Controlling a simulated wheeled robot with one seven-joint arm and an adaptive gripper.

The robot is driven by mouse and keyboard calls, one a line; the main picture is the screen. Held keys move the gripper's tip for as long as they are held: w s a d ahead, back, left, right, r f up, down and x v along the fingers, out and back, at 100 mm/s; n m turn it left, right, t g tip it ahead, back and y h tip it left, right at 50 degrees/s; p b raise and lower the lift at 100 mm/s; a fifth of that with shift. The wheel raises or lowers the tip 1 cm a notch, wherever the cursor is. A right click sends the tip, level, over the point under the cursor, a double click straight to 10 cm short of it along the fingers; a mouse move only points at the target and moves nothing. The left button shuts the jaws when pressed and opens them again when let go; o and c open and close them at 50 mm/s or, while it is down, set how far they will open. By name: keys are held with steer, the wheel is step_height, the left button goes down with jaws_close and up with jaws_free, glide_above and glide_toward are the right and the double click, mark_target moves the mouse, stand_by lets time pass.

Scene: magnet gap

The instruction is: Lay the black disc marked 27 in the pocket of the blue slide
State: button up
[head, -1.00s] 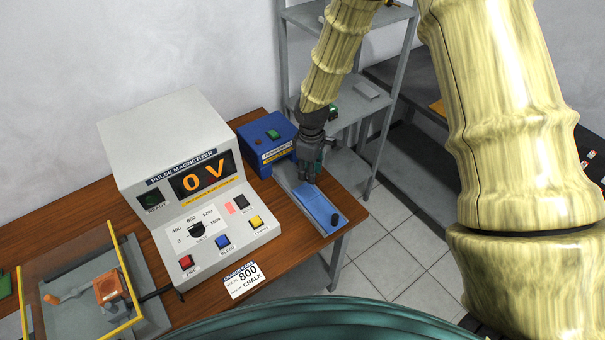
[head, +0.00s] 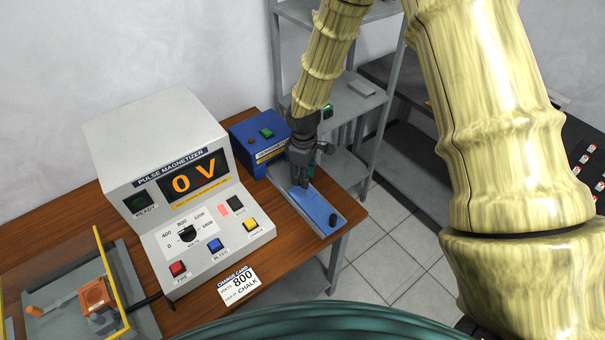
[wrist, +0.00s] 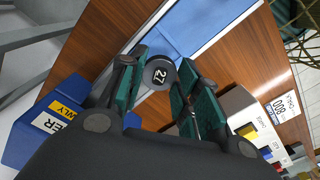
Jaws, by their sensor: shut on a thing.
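My gripper (head: 300,184) is shut on the black disc marked 27 (wrist: 159,74), which sits between the green finger pads in the wrist view with its white number facing the camera. In the head view the disc cannot be made out between the fingers. The blue slide (head: 319,209) lies in a grey track at the right end of the table, with a black knob (head: 333,219) at its near end. My fingertips are over the slide's far part. The slide also shows beyond the disc in the wrist view (wrist: 205,25). The pocket is not clearly visible.
A blue demagnetizer box (head: 258,140) stands just behind the track. The pulse magnetizer (head: 180,190), reading 0 V, stands to the left. A charge card (head: 238,283) lies in front of it. A grey shelf (head: 350,95) stands behind the table, whose right edge is close to the track.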

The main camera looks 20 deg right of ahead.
mark_target(303, 194)
steer(key=shift+f+b, duration=1.45)
steer(key=shift+f, duration=1.35)
steer(key=shift+f, duration=0.2)
steer(key=o, duration=1)
steer(key=shift+o, duration=0.2)
steer(key=c, duration=0.5)
steer(key=shift+r, duration=0.1)
steer(key=shift+r+p, duration=1.55)
steer(key=shift+r, duration=0.65)
